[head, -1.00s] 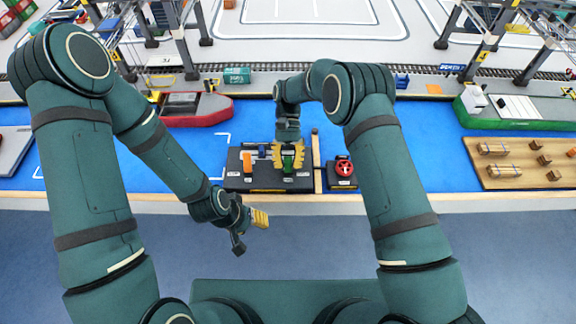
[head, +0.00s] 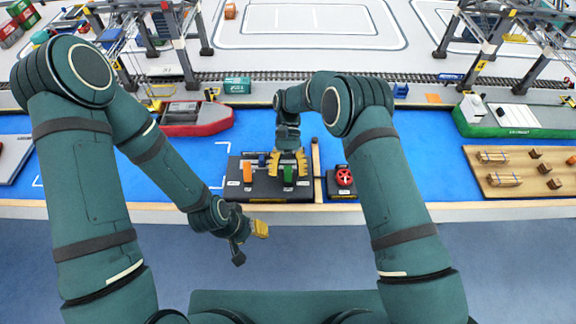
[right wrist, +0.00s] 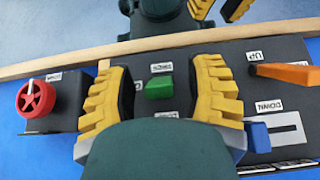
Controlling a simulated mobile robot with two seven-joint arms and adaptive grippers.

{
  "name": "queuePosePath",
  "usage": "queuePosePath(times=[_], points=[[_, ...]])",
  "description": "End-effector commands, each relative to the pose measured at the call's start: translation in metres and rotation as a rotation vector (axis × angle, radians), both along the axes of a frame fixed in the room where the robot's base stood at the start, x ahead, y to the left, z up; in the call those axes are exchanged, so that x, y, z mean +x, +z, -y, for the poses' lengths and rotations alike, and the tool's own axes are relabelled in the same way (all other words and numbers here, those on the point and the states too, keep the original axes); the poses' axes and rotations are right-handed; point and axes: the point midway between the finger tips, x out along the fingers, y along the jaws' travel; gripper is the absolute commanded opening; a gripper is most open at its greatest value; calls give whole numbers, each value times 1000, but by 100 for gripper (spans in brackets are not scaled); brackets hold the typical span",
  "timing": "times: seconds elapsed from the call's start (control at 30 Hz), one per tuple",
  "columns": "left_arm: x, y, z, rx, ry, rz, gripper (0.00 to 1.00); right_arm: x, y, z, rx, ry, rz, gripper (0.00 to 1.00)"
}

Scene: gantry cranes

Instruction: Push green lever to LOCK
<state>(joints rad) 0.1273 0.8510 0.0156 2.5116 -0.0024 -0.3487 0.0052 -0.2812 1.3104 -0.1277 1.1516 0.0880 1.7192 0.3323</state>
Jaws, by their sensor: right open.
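The green lever (head: 288,176) stands on a dark control panel (head: 262,196) at the table's near edge. In the right wrist view the green lever (right wrist: 159,88) is between my right fingers, with a gap on both sides. My right gripper (head: 288,164) is open and points down over the lever. Labels by the lever (right wrist: 161,67) are upside down and too small to read surely. My left gripper (head: 249,242) is open and empty, in front of the table edge; its yellow fingers also show at the top of the right wrist view.
An orange lever (head: 248,174) and a blue lever (head: 262,160) stand left of the green one on the panel. A red handwheel (head: 344,177) on its own box is to the right. A wooden tray (head: 474,170) with small crates lies further right.

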Motion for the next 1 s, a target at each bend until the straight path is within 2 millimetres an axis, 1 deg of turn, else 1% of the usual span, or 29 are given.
queuePosePath(times=[0.17,0.4,0.5,0.73,1.0], points=[[0,0,0,0,0,0,47,15,9,0,1,-1,2,53],[0,0,0,0,0,0,47,42,26,0,0,-1,2,53],[0,0,0,0,0,0,47,50,31,0,0,-1,1,53],[0,0,0,0,0,0,47,59,38,0,-1,-1,-1,53],[0,0,0,0,0,0,47,61,39,0,-1,-1,-2,53]])
